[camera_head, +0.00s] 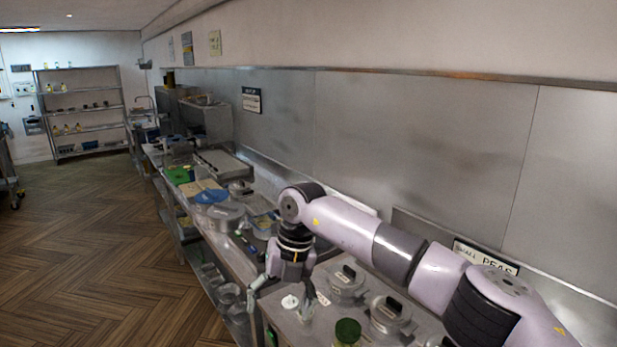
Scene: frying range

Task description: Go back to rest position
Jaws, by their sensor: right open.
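My right arm (345,222) reaches in from the lower right over the steel counter. Its gripper (281,291) points down, open, with its fingers apart above the counter's front edge. A small white-lidded item (290,302) shows just below the fingers, and I see nothing held between them. One finger is close to a small clear container (306,312), but I cannot tell whether they touch. My left gripper is not in view.
Lidded steel pots (346,284) (390,316) and a green-lidded jar (347,332) stand below my arm. Farther along are a blue round item (211,196), a green box (178,175) and trays. A steel wall (420,130) backs the counter. Wooden floor (90,250) is open at left.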

